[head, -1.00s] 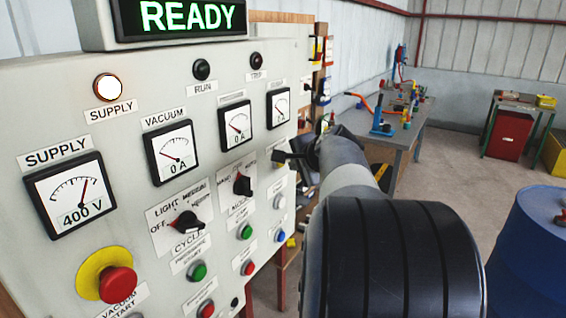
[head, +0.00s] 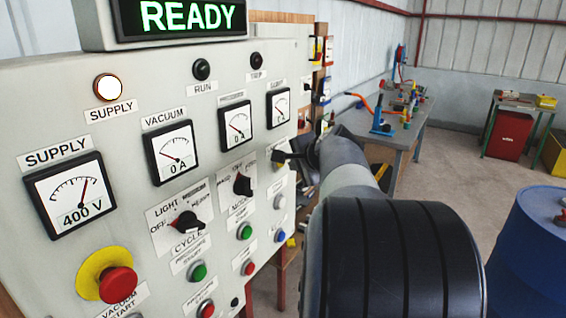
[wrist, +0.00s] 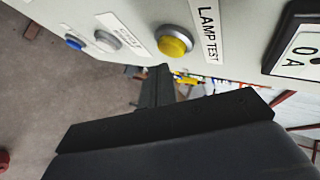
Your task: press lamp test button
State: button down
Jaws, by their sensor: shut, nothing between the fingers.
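The yellow lamp test button (wrist: 173,42) sits in a grey ring on the pale panel, beside its "LAMP TEST" label (wrist: 208,30), in the wrist view. My gripper (wrist: 160,72) is shut and empty, its dark fingertips just below the button in that picture. A small gap seems to lie between them, but I cannot tell for certain whether they touch. In the head view my gripper (head: 279,157) reaches the right side of the control panel (head: 130,130), below the rightmost gauge. It hides the button there.
A grey button (wrist: 107,40) and a blue button (wrist: 75,43) line up beside the yellow one. A black selector knob (head: 243,184) and a green button (head: 244,231) are close by. A workbench (head: 412,135) and a blue drum (head: 535,245) stand to the right.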

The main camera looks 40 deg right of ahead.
jog(key=shift+w, duration=0.15)
jog(key=shift+w+a, duration=0.2)
jog(key=shift+w, duration=0.1)
jog(key=shift+w+a+p, duration=0.15)
jog(key=shift+w+p, duration=0.25)
dwell(0.7)
jog(key=shift+s, duration=0.1)
jog(key=shift+s+d+b, duration=0.3)
jog(key=shift+s+b, duration=0.15)
jog(key=shift+s, duration=0.25)
jog(key=shift+s, duration=0.1)
jog(key=s, duration=0.1)
jog(key=s+d+b, duration=0.1)
jog(key=s, duration=0.1)
jog(key=s+d+b, duration=0.1)
jog(key=shift+s, duration=0.2)
